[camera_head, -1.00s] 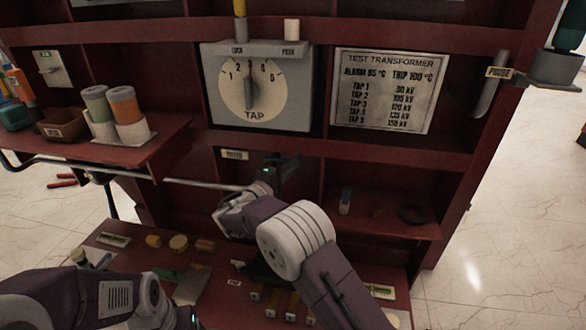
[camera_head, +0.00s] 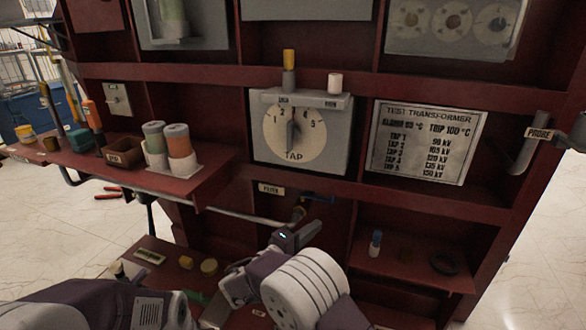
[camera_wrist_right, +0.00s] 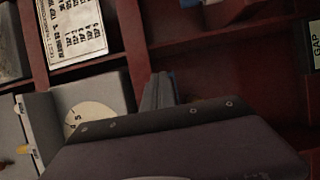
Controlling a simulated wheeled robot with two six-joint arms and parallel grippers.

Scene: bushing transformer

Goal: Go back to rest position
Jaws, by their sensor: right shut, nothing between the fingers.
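My right gripper (camera_head: 302,214) is in front of the red cabinet, below the tap dial (camera_head: 294,128) and near the FILTER label (camera_head: 271,189). It is shut with nothing held. Its narrow fingers also show in the right wrist view (camera_wrist_right: 159,90), with a blue thing partly hidden behind them. In the head view a dark blue piece (camera_head: 319,197) shows just beyond the fingertips; I cannot tell whether they touch. My left arm (camera_head: 100,304) comes in at the bottom left; its gripper is out of the picture.
A side shelf (camera_head: 205,183) at left holds a brown bin (camera_head: 124,150) and two capped cylinders. A rail runs below it. The compartment right of my gripper holds a small blue-capped bottle (camera_head: 375,243) and a black ring (camera_head: 443,263). A lower shelf with small parts lies beneath my arms.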

